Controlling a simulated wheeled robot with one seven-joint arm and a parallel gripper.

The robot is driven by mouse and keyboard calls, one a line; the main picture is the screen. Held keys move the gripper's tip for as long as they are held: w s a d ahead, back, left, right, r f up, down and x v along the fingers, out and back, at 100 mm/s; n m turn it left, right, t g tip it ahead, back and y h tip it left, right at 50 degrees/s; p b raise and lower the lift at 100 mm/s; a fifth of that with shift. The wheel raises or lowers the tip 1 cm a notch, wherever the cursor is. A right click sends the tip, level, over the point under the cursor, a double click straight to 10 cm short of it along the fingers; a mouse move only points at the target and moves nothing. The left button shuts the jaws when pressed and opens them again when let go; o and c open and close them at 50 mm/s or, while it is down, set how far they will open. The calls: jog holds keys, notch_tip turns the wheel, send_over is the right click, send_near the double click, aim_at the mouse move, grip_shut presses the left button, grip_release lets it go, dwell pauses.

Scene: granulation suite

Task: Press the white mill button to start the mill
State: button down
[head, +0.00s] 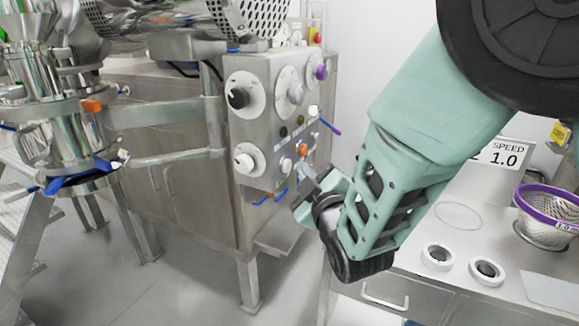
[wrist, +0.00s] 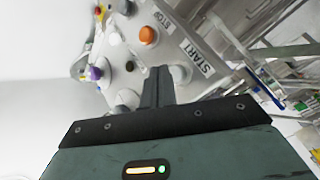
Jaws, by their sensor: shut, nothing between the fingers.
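The white mill button (wrist: 181,74) is on a grey control panel (wrist: 193,30), beside a START label (wrist: 198,60). In the head view the white button (head: 286,165) shows low on the panel, left of and below the orange button (head: 303,149). The orange button (wrist: 147,35) is near the STOP label (wrist: 168,21) in the wrist view. My gripper (wrist: 159,72) is shut and empty, with its fingertips just left of the white button there. In the head view my gripper (head: 306,174) is close to the panel's lower part. I cannot tell whether the fingertips touch the panel.
The panel carries a black knob (head: 238,97), a white knob (head: 244,162) and a purple knob (head: 321,71). A red emergency button (head: 318,37) is above. A counter on the right holds two white rings (head: 438,256) and a purple-rimmed sieve (head: 548,222). Steel vessels stand left.

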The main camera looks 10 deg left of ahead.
jog(key=shift+a, duration=0.1)
jog(key=shift+w+a, duration=0.15)
jog(key=shift+a, duration=0.2)
